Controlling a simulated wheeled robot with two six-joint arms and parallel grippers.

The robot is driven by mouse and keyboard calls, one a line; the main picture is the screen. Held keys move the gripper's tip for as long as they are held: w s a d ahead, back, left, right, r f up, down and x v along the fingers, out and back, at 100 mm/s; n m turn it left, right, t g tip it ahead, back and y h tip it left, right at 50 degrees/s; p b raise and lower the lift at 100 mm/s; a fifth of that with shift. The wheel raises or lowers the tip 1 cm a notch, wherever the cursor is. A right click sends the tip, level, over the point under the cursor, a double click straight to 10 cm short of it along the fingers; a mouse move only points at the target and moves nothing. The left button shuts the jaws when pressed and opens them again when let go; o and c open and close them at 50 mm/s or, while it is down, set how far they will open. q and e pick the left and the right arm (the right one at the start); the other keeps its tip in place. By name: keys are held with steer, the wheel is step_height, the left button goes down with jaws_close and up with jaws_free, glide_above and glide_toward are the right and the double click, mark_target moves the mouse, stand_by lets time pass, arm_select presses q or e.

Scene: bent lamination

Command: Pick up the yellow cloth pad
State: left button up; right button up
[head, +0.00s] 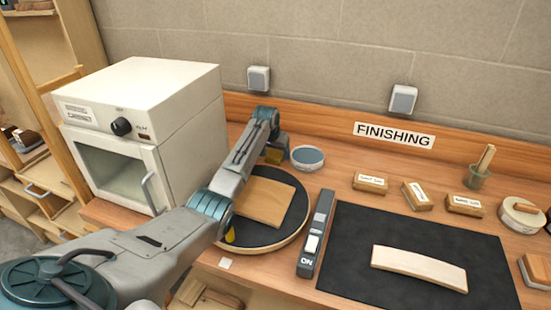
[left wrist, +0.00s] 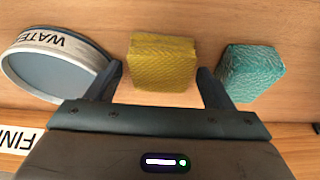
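The yellow cloth pad (left wrist: 162,62) lies on the wooden bench in the left wrist view, a textured block. In the head view a bit of it (head: 275,155) shows under my left gripper, mostly hidden by the arm. My left gripper (left wrist: 160,75) is open, its two fingers on either side of the pad in the picture, with a visible gap at each side. I cannot tell how far above the pad the fingertips are. My right gripper is in neither view.
A teal pad (left wrist: 252,72) lies just beyond one finger, and a round water dish (left wrist: 45,85) is close to the other. A white oven (head: 145,110) stands left. A round board (head: 248,240) and dark mat (head: 340,260) lie in front.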

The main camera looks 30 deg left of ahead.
mark_target(275, 153)
arm_select(q)
steer(key=c, duration=0.8)
step_height(275, 153, up, 10)
steer(key=b, duration=0.3)
steer(key=o, duration=0.4)
steer(key=c, duration=0.3)
